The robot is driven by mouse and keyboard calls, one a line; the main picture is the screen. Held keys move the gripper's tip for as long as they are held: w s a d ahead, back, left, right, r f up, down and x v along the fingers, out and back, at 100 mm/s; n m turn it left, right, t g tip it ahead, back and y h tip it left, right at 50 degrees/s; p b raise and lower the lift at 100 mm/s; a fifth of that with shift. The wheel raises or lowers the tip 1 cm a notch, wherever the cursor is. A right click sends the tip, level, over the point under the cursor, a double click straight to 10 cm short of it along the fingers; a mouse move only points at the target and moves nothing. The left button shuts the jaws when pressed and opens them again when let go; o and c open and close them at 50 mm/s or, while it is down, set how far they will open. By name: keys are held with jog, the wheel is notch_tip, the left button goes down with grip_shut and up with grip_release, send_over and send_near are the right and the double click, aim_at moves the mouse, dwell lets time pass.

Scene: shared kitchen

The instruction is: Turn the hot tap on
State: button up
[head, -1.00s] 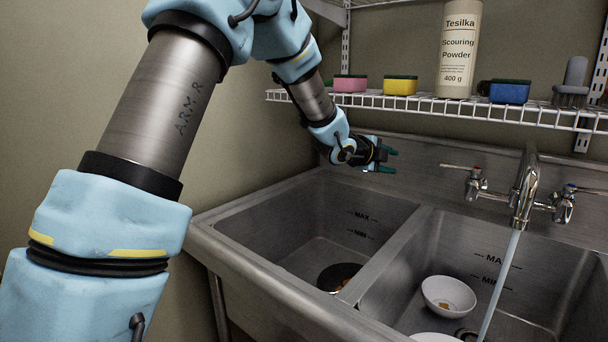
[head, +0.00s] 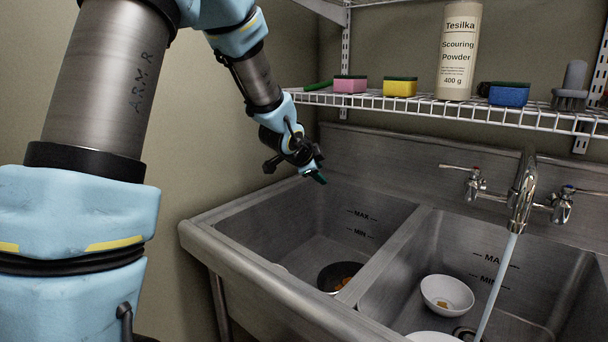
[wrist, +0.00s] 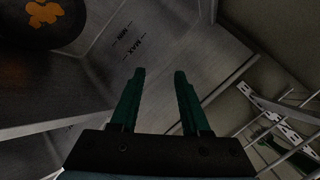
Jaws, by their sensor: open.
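The hot tap (head: 474,183), with a red mark and a long lever pointing left, is on the sink's back wall, left of the spout (head: 523,190). The other tap (head: 562,205), with a blue mark, is right of the spout. Water runs from the spout into the right basin; which tap feeds it I cannot tell. My gripper (head: 318,178) is above the back left of the left basin, well left of the hot tap and apart from it. In the wrist view my gripper (wrist: 158,75) has its two green fingers apart with nothing between them. The taps are not in the wrist view.
The left basin (head: 300,222) holds a dark pan (head: 330,277) with orange food. A white bowl (head: 447,294) is in the right basin. A wire shelf (head: 420,104) above carries sponges, a brush and a scouring powder bottle (head: 460,50). The space before the hot tap is clear.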

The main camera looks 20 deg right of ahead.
jog(key=shift+a+f+n+y, duration=0.15)
jog(key=shift+a+n+y, duration=0.25)
jog(key=shift+a, duration=0.65)
jog(key=shift+a+f+n+y, duration=0.2)
jog(key=shift+a+n, duration=0.4)
jog(key=shift+a, duration=0.4)
